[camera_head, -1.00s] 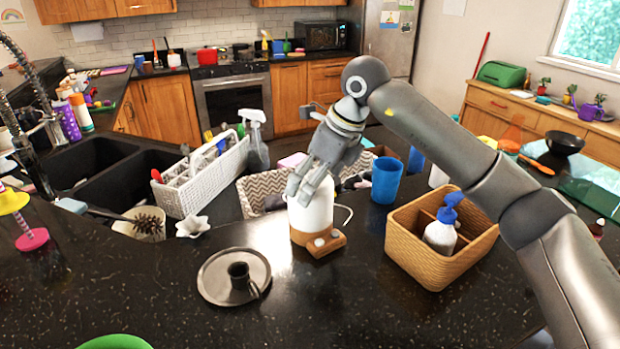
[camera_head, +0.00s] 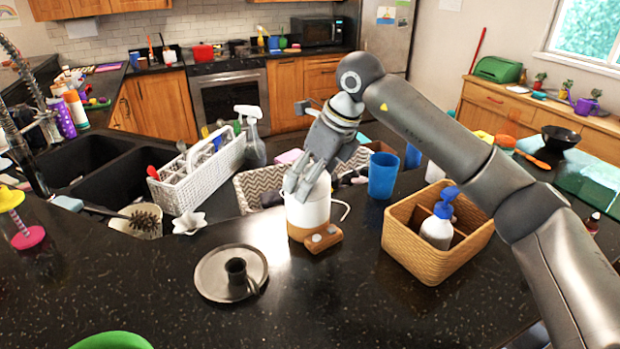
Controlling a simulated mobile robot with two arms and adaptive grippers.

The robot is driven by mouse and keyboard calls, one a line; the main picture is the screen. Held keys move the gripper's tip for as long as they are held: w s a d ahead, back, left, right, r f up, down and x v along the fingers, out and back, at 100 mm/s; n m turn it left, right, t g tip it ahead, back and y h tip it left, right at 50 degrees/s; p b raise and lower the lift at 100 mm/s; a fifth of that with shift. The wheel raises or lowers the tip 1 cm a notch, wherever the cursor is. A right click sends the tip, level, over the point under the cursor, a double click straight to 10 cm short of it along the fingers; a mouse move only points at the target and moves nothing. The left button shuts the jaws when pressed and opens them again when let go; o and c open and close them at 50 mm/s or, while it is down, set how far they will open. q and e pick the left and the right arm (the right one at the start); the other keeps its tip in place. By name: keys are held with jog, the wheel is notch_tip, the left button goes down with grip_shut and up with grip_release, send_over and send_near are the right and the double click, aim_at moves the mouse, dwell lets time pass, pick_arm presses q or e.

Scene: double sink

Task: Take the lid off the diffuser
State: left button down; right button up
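The diffuser (camera_head: 311,214) stands upright on the dark counter, with a white upper part and a wooden base with knobs (camera_head: 323,238). My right gripper (camera_head: 302,190) reaches down over it from the upper right. Its fingers are at the top of the white lid (camera_head: 319,192) and seem to straddle it. The fingers hide part of the lid, so I cannot tell whether they grip it. The lid appears to sit on the base. My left gripper is not in view.
A grey plate (camera_head: 212,276) with a small dark cup (camera_head: 236,273) is in front left of the diffuser. A wicker box (camera_head: 410,255) with a blue-topped bottle (camera_head: 438,228) and a blue cup (camera_head: 383,175) are on the right. A chevron basket (camera_head: 256,186) stands behind.

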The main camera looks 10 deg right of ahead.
jog(key=shift+r+b, duration=0.45)
jog(key=shift+r, duration=0.15)
jog(key=s+a+r+b, duration=0.1)
jog(key=s+r+b, duration=0.5)
jog(key=s+r, duration=0.5)
jog(key=s, duration=0.3)
jog(key=shift+a+r, duration=0.2)
jog(key=shift+a, duration=0.1)
